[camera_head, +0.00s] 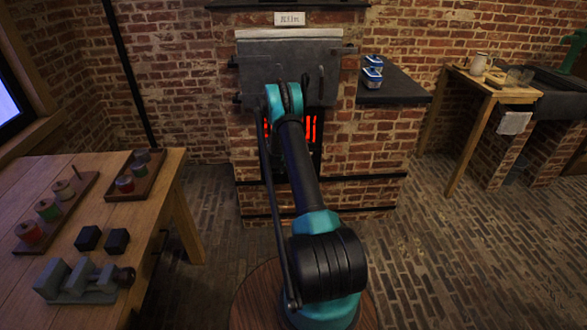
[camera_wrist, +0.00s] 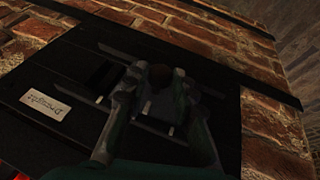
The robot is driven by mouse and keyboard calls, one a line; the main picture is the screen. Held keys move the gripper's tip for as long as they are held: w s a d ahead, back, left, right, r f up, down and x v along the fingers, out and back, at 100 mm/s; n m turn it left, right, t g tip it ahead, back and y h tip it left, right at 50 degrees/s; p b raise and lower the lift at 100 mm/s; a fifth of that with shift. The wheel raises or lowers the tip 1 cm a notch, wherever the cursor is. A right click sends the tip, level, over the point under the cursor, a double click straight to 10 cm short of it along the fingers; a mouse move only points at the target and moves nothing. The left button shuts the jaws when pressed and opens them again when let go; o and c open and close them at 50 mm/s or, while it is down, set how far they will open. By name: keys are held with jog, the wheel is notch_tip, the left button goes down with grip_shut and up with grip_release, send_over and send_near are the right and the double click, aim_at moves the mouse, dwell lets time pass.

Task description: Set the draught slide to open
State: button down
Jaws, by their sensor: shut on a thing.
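The draught slide's black plate (camera_wrist: 55,65) fills much of the wrist view, with a pale label (camera_wrist: 45,101) reading "Draught" at its left. Thin metal rails (camera_wrist: 170,56) run across the plate. In the head view my arm hides the gripper and the slide.
The brick kiln has a grey door (camera_head: 270,65), a "Kiln" sign (camera_head: 289,19) and red-glowing bars (camera_head: 312,130). A dark side shelf (camera_head: 400,88) holds blue-and-white jars (camera_head: 372,72). A wooden workbench (camera_head: 165,195) with trays and a vise (camera_head: 78,282) stands left. The brick floor at right is clear.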

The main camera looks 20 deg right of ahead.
jog(key=a, duration=0.2)
jog(key=w+a, duration=0.1)
jog(key=a, duration=0.1)
jog(key=shift+w, duration=0.1)
jog(key=c, duration=1.2)
grip_release()
jog(key=shift+a, duration=0.1)
jog(key=shift+r, duration=0.15)
jog(key=v, duration=1.1)
jog(key=shift+r, duration=0.35)
jog(key=shift+a, duration=0.1)
